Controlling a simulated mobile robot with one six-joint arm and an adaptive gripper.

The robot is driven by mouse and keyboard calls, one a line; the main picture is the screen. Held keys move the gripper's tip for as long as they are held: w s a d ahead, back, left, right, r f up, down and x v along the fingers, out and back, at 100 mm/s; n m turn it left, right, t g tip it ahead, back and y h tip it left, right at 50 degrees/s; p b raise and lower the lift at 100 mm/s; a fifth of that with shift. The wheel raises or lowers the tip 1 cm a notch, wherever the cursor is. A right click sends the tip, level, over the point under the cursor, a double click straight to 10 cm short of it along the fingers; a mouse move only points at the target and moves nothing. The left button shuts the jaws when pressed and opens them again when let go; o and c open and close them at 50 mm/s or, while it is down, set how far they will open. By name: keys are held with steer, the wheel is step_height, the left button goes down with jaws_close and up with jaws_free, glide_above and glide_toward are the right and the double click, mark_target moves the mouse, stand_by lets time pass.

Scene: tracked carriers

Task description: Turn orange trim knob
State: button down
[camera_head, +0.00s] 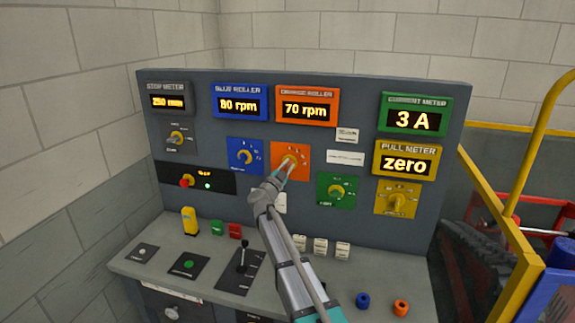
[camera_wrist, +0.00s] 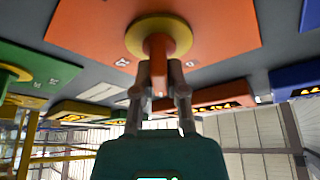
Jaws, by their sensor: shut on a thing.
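The orange trim knob sits on an orange square plate (camera_head: 303,150) in the middle of the upright panel. In the wrist view the knob (camera_wrist: 160,44) shows as an orange grip on a round yellow disc, against the orange plate (camera_wrist: 225,18). My gripper (camera_wrist: 160,80) is shut on the knob's grip, one finger on each side. In the head view my gripper (camera_head: 287,166) reaches up to the knob and covers part of it. The orange roller display (camera_head: 307,106) above reads 70 rpm.
A blue knob plate (camera_head: 247,156) is left of the orange one, and a green knob plate (camera_head: 337,190) is at its lower right. A yellow knob plate (camera_head: 397,198) is further right. A black lever (camera_head: 243,252) stands on the desk. A yellow rail (camera_head: 535,150) is at the right.

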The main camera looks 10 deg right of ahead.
steer(key=m+g, duration=0.1)
steer(key=m, duration=0.1)
steer(key=m+g+p, duration=0.1)
steer(key=m, duration=0.2)
steer(key=shift+h+p, duration=0.3)
steer(key=c, duration=0.7)
jaws_free()
steer(key=shift+f, duration=0.1)
